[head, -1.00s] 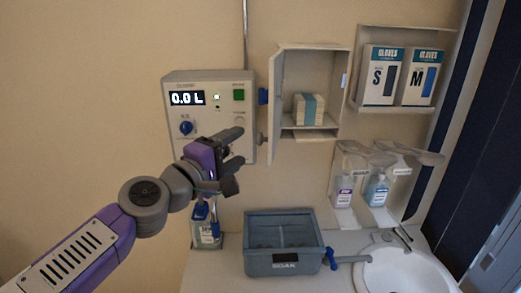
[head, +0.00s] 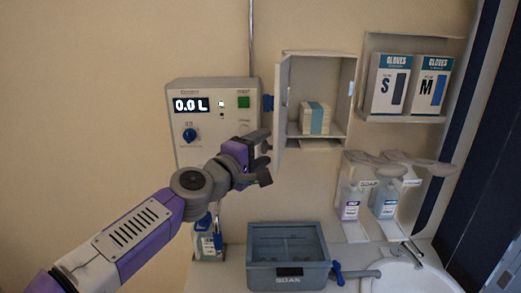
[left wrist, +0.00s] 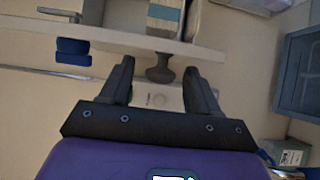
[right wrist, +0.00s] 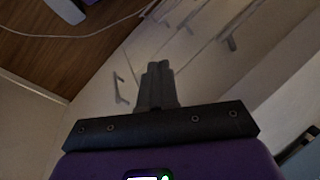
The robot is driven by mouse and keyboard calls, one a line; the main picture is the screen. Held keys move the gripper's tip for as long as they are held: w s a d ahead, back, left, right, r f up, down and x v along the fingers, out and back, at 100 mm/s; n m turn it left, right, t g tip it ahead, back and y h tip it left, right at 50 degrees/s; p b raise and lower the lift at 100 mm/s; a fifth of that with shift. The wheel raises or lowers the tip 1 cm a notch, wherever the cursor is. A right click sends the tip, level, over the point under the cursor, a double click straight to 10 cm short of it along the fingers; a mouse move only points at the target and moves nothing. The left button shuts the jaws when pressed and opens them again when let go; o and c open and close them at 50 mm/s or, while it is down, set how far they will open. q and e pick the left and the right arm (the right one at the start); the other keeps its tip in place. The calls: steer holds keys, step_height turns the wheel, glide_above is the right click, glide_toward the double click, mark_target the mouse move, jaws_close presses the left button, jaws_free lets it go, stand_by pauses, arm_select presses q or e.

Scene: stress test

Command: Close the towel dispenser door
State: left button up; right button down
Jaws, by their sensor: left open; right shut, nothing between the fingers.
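The towel dispenser (head: 345,92) is a pale wall cabinet with its front open and a stack of banded towels (head: 315,118) on its shelf. Its door (head: 282,105) stands open at the left, seen nearly edge-on. A blue piece (head: 267,103) sits on the door's outer side. My left gripper (head: 264,160) is open, beside the door's lower part. In the left wrist view, a dark round knob (left wrist: 160,72) on the door lies between its fingertips; no closed grip shows. My right gripper (right wrist: 158,66) is shut and empty, outside the head view.
A control box (head: 212,125) with a "0.0 L" display is on the wall behind my left arm. A grey soak basin (head: 288,262) stands below. Glove boxes (head: 388,85) and soap bottles (head: 348,205) are to the right, with a sink (head: 405,280) at lower right.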

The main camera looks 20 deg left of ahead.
arm_select(q)
steer(key=shift+c, duration=0.3)
jaws_close()
